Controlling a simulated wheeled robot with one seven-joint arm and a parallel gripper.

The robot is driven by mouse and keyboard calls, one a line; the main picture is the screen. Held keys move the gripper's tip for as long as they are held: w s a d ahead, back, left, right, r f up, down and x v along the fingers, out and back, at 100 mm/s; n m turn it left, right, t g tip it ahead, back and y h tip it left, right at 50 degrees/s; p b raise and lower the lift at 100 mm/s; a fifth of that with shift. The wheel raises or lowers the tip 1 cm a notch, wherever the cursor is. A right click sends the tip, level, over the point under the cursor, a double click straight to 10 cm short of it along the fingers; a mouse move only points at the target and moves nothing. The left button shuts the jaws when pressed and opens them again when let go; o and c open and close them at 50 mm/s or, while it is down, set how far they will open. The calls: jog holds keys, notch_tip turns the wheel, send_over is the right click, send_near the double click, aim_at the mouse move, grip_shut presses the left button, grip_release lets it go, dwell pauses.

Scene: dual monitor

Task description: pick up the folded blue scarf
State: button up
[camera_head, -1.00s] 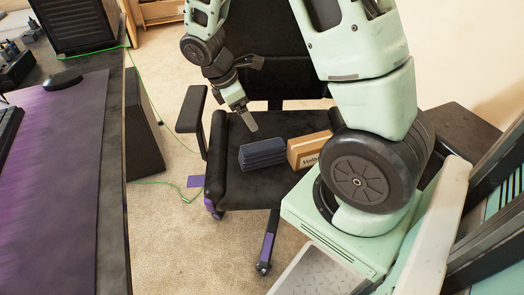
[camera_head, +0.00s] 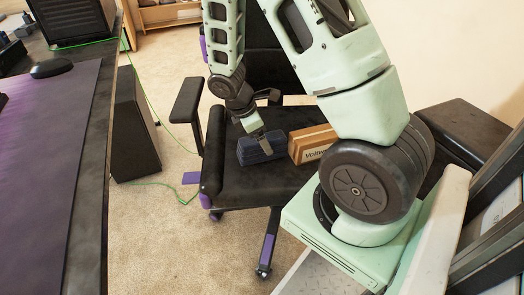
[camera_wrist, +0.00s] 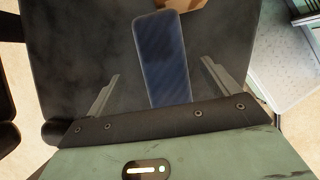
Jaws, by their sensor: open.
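The folded blue scarf (camera_head: 250,154) lies as a dark blue stack on the black seat of the office chair (camera_head: 235,184). In the wrist view the scarf (camera_wrist: 165,55) is a long narrow block running between the two fingers. My gripper (camera_head: 264,138) is low over the scarf in the head view and hides part of it. In the wrist view my gripper (camera_wrist: 160,68) is open, with one finger on each side of the scarf and a gap at both sides. I cannot tell how high the fingertips are above the seat.
A brown box (camera_head: 313,146) with lettering stands on the seat just right of the scarf. The chair's armrest (camera_head: 186,103) rises at the left. A desk with a purple mat (camera_head: 45,165) and a black speaker-like box (camera_head: 133,140) are further left.

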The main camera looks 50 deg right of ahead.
jog(key=shift+s+d+f, duration=0.1)
jog(key=shift+d+f, duration=0.1)
jog(key=shift+f, duration=0.35)
jog(key=c, duration=1.1)
jog(key=shift+r, duration=0.1)
